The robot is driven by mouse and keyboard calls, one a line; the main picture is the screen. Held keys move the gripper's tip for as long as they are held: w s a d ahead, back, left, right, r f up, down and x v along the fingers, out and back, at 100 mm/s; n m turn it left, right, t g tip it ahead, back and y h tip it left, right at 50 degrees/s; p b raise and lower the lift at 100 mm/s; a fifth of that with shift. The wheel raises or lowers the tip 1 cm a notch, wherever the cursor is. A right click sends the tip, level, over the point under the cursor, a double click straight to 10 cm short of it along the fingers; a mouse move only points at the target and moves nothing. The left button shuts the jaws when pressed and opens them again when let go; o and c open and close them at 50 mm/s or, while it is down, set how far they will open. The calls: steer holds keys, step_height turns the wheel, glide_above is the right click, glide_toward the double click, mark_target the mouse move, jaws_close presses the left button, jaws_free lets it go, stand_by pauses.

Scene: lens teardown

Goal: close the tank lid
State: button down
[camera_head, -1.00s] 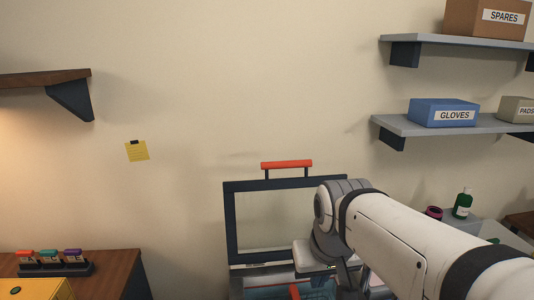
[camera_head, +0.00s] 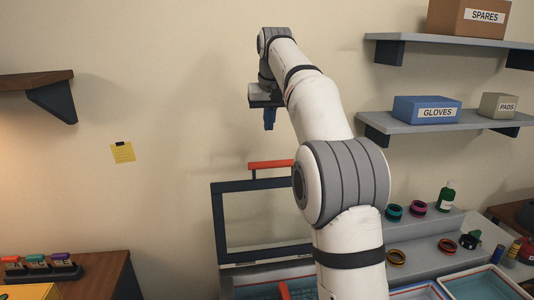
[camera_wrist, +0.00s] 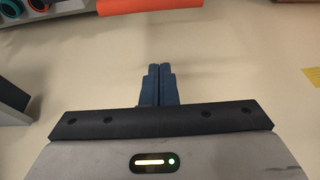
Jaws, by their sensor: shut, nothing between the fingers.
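The tank lid (camera_head: 216,222) is a dark frame with a clear pane, standing upright and open at the back of the tank (camera_head: 226,280). Its red handle bar (camera_head: 268,165) runs along the top edge and also shows at the top of the wrist view (camera_wrist: 150,4). My gripper (camera_head: 269,126) is above the handle, apart from it, with its blue fingers pointing down. In the wrist view the fingers (camera_wrist: 160,68) are together with nothing between them. My arm hides the right part of the lid and tank.
A grey stepped stand (camera_head: 425,250) with several coloured rings and a green bottle (camera_head: 446,198) is right of the tank. Shelves hold a GLOVES box (camera_head: 427,109) and a SPARES box (camera_head: 468,17). A wooden table (camera_head: 100,272) is at left.

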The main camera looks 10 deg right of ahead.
step_height(320, 180, down, 9)
steer(key=shift+s+f, duration=0.15)
steer(key=shift+s, duration=0.05)
stand_by(0.5)
steer(key=shift+s, duration=0.1)
